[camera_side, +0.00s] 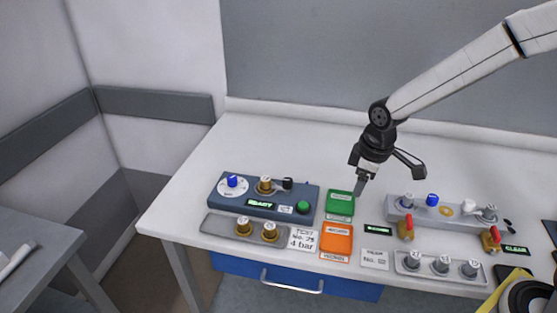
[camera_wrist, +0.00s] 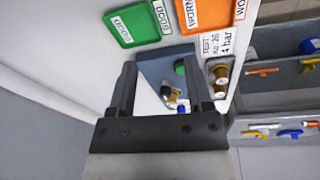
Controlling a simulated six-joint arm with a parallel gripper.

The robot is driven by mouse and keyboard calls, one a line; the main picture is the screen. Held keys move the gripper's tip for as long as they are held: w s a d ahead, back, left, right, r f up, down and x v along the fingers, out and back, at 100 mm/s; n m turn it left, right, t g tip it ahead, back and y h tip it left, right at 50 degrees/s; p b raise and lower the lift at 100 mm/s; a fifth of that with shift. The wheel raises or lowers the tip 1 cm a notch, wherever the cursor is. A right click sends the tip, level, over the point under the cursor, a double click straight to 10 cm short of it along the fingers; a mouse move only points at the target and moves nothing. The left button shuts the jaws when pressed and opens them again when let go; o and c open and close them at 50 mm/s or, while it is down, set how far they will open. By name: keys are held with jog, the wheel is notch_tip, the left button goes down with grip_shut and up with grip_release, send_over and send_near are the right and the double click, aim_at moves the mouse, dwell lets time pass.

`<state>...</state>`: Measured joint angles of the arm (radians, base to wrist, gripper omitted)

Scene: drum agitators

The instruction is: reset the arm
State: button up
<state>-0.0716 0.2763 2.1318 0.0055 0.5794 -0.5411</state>
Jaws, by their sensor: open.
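My gripper (camera_side: 388,178) is open and empty, held above the white table behind the green tray. Its two dark fingers also show in the wrist view (camera_wrist: 162,88), spread apart with nothing between them. Below it in the side view are the green tray (camera_side: 340,203) and the orange tray (camera_side: 337,239). A blue-grey control box (camera_side: 262,208) with a lit READY display, a blue knob and a green button stands to the left. The wrist view shows this box (camera_wrist: 152,68) beyond and between the fingers, partly hidden by them.
A grey rack (camera_side: 447,218) with several parts and two red-handled valves stands at right. Small grey holders (camera_side: 237,237) (camera_side: 440,265) lie near the front edge. A roll of black tape (camera_side: 527,299) is at the right corner. The table's back left is clear.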

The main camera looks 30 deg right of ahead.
jog(key=s+d+f+m, duration=0.1)
jog(key=s+d+m, duration=0.2)
jog(key=s+m, duration=0.4)
jog(key=s, duration=0.4)
jog(key=shift+f+t, duration=0.15)
jog(key=shift+t, duration=0.25)
